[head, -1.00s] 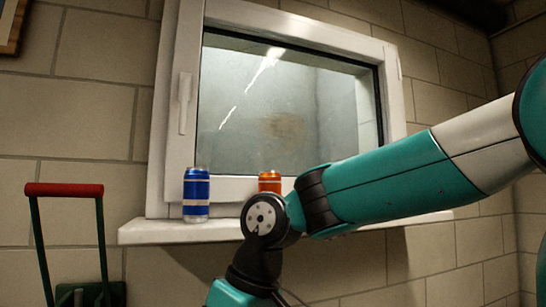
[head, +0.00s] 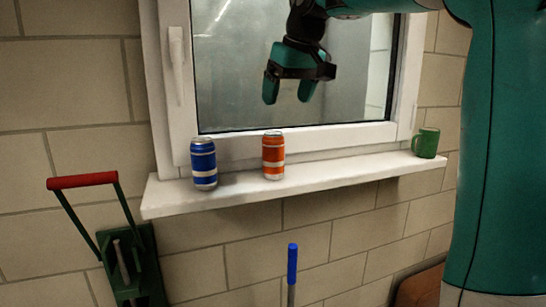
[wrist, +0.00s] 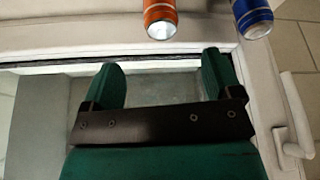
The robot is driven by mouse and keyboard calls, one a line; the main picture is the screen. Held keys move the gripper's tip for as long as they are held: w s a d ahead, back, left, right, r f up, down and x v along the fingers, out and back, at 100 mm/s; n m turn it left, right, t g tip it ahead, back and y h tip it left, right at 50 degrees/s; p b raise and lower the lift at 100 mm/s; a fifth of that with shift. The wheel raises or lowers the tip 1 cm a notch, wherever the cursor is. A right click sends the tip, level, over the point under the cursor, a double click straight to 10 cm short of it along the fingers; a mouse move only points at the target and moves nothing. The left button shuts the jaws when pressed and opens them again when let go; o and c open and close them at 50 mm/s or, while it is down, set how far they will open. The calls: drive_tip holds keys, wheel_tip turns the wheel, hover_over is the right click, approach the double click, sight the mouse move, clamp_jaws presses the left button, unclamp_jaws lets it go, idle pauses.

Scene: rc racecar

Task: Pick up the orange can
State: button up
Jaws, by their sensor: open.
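The orange can (head: 273,156) stands upright on the white window sill (head: 330,176), right of the blue can (head: 204,164). My gripper (head: 288,92) is open and empty in front of the window, above the orange can and apart from it. In the wrist view the orange can (wrist: 160,18) shows at the top edge, beyond and between my open fingers (wrist: 162,80). The blue can (wrist: 252,16) is to its right there. Both cans are partly cut off by the frame's top edge.
The blue can stands close beside the orange can. A green mug (head: 426,143) is at the sill's right end. The window frame (head: 175,110) rises behind the sill. Below are a red-handled green tool (head: 84,181) and a blue-tipped rod (head: 292,263).

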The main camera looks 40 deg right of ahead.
drive_tip(key=p+x, duration=0.1)
drive_tip(key=x, duration=0.6)
drive_tip(key=p, duration=0.3)
hover_over(275, 166)
drive_tip(key=shift+f, duration=2.5)
drive_tip(key=c, duration=1)
